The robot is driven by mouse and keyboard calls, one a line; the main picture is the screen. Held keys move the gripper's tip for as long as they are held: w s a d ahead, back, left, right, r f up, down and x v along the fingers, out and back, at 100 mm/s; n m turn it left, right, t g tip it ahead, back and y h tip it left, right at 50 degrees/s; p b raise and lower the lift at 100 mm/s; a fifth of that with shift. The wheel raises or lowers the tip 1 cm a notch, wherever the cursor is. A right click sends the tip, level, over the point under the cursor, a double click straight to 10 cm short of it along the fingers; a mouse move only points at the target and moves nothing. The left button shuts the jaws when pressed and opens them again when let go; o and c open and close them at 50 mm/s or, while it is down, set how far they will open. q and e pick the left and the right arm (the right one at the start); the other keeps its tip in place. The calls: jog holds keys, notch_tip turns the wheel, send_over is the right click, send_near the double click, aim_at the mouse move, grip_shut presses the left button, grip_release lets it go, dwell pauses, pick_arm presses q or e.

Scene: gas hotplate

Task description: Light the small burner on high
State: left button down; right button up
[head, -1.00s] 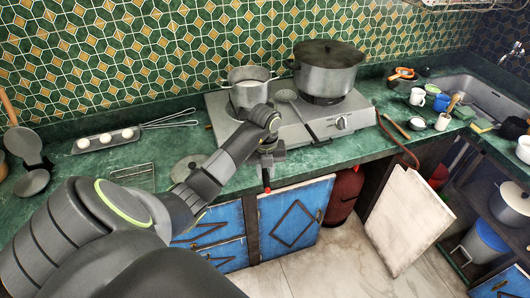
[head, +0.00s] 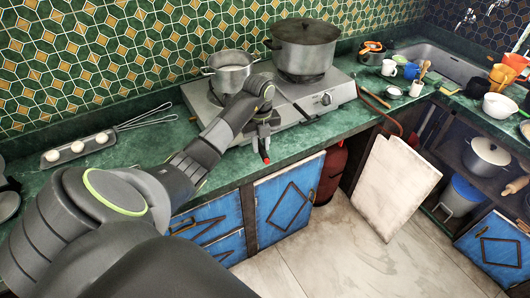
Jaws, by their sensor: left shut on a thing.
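The gas hotplate (head: 290,118) stands on the green counter against the tiled wall. A small open pot (head: 231,72) sits on its left burner, and a big lidded pot (head: 302,50) sits on its right burner. The burners are mostly hidden under the pots, and I see no clear flame. The right knob (head: 326,99) shows on the front panel. My left gripper (head: 263,139) is at the left part of the front panel, shut on what looks like the left knob, which the gripper and wrist hide. My right gripper is out of view.
A tray with eggs (head: 78,149) and a whisk lie to the left on the counter. Cups (head: 389,68) and a sink (head: 440,62) are to the right. A pale board (head: 395,185) leans below the counter, near a red gas cylinder (head: 331,172).

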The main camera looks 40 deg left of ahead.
pick_arm(q)
jog(key=a+b, duration=0.1)
jog(key=w+a+b, duration=0.2)
jog(key=shift+w+a+f, duration=0.2)
jog(key=shift+a+f, duration=0.15)
jog(key=w+a+b, duration=0.1)
jog(key=a+b, duration=0.1)
jog(key=b, duration=0.1)
jog(key=w+a+b, duration=0.2)
jog(key=b, duration=0.1)
jog(key=shift+w+a, duration=0.15)
jog(key=shift+a, duration=0.25)
jog(key=shift+w+a+b, duration=0.35)
jog(key=shift+a+b, duration=0.1)
jog(key=shift+a+r, duration=0.2)
jog(key=shift+a, duration=0.05)
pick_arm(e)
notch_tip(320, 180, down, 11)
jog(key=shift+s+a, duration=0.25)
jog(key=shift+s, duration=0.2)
pick_arm(q)
jog(key=shift+w, duration=0.1)
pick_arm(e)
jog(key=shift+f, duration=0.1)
